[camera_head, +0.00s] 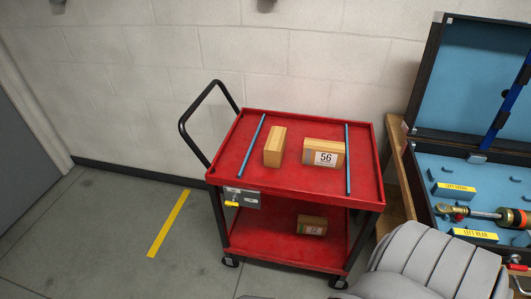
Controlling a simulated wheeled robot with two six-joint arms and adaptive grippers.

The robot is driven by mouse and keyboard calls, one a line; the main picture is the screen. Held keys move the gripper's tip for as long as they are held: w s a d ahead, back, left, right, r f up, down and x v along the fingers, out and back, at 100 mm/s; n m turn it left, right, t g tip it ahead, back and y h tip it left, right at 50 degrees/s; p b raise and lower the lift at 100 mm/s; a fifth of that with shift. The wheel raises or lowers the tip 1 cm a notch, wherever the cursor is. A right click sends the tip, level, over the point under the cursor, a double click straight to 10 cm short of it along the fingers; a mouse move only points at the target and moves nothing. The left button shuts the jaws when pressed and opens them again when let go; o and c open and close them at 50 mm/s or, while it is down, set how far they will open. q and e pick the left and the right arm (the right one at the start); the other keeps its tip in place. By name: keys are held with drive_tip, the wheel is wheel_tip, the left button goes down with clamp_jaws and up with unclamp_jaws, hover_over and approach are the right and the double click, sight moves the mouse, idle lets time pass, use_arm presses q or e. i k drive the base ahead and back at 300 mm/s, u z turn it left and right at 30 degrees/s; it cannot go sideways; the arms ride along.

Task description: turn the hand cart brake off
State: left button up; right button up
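The red hand cart (228,180) stands against the white block wall, with its black handle (184,128) on the left. A small grey brake plate (251,199) is fixed at the front left corner, just below the top tray. A yellow lever (232,204) sits at the plate's lower left and looks roughly horizontal, pointing left. Small labels on the plate are too small to read, so I cannot tell the brake setting. Dark casters show at the cart's feet, one of them at front left (230,261). Neither of my grippers is in view.
Wooden blocks (275,147), one marked 56 (325,154), lie between two blue rods on the top tray. Another block (312,226) lies on the lower shelf. An open blue-lined case (450,174) stands at right. Floor left of the cart is clear, with a yellow stripe (168,222).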

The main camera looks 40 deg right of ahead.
sight(234, 198)
drive_tip(key=k, duration=0.4)
drive_tip(key=z, duration=1.8)
drive_tip(key=i, duration=0.5)
drive_tip(key=z, duration=0.05)
